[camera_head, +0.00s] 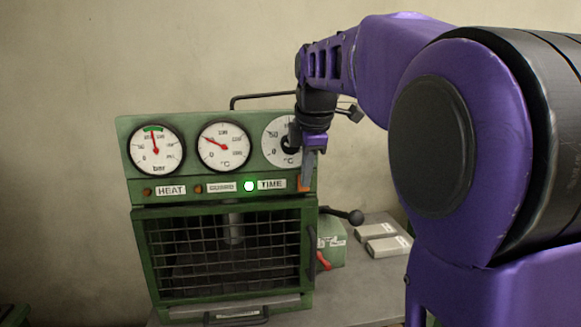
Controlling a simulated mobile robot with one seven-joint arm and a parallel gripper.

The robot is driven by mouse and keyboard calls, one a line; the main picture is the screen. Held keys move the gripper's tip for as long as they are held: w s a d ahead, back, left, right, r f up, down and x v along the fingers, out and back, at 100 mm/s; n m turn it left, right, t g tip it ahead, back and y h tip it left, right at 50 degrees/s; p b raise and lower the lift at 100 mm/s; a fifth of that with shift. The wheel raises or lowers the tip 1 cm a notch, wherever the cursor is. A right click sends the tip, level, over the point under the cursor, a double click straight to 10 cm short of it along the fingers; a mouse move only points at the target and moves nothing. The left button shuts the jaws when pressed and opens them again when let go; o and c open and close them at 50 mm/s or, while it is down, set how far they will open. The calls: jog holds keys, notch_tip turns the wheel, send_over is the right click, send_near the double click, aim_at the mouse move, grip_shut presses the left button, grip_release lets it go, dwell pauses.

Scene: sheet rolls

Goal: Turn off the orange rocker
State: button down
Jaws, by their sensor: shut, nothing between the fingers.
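The orange rocker (304,184) sits at the right end of the lamp row on the green machine (229,188), just right of the TIME label. Only a small part of it shows, because my gripper covers much of it. My gripper (307,177) is shut and empty, pointing down in front of the rocker. I cannot tell whether it touches the rocker or which way the rocker is tipped.
Dial gauges line the panel above. A mesh guard (230,250) covers the lower opening. A black-knobbed lever (352,215) sticks out right, near pale boxes (387,246) on the table.

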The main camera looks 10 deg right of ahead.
jog(key=shift+w+r+p, duration=0.15)
jog(key=shift+r+p, duration=0.55)
jog(key=shift+p, duration=0.15)
